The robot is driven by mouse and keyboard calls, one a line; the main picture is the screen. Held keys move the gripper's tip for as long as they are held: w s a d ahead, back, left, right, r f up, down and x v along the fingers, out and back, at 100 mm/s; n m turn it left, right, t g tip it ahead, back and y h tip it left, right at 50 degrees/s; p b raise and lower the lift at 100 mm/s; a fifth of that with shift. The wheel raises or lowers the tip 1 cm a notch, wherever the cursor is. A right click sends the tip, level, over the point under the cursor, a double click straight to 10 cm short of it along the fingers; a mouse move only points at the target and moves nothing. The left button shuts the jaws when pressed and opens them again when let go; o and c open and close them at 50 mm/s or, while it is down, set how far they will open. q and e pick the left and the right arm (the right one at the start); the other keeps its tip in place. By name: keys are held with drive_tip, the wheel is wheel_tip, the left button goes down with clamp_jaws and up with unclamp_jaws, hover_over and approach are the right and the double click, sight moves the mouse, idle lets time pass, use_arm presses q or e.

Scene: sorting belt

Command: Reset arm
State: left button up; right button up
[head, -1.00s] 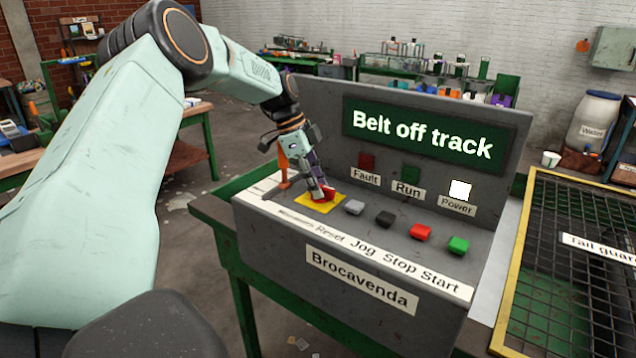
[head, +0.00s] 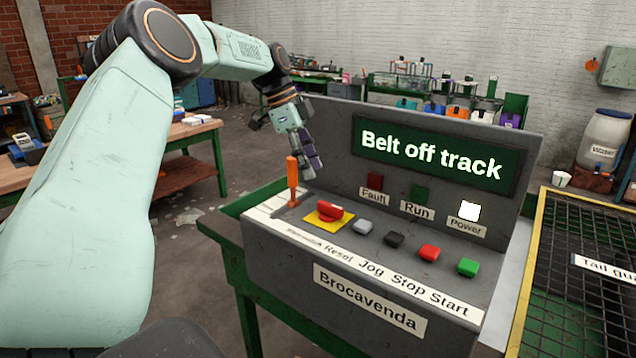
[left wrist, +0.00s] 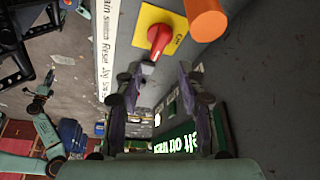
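My left gripper (head: 312,165) is above the back left of the grey control panel (head: 290,235), empty, clear of the red rotary knob (head: 330,210) on its yellow plate. In the left wrist view its two fingers (left wrist: 160,75) are spread apart with nothing between them. The red knob (left wrist: 159,36) shows just beyond them. An orange upright handle (head: 292,172) stands left of the knob, just below the gripper; whether they touch is unclear. It also shows in the left wrist view (left wrist: 206,20). My right gripper cannot be made out.
Grey (head: 363,227), black (head: 394,239), red (head: 430,252) and green (head: 468,266) buttons line the panel. The display (head: 432,155) reads "Belt off track". The power lamp (head: 469,211) is lit white; the fault lamp (head: 375,181) and run lamp (head: 420,193) are dark. A mesh guard (head: 580,290) is at right.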

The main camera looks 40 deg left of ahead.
use_arm(q)
drive_tip(key=shift+v, duration=0.95)
drive_tip(key=shift+a, duration=0.1)
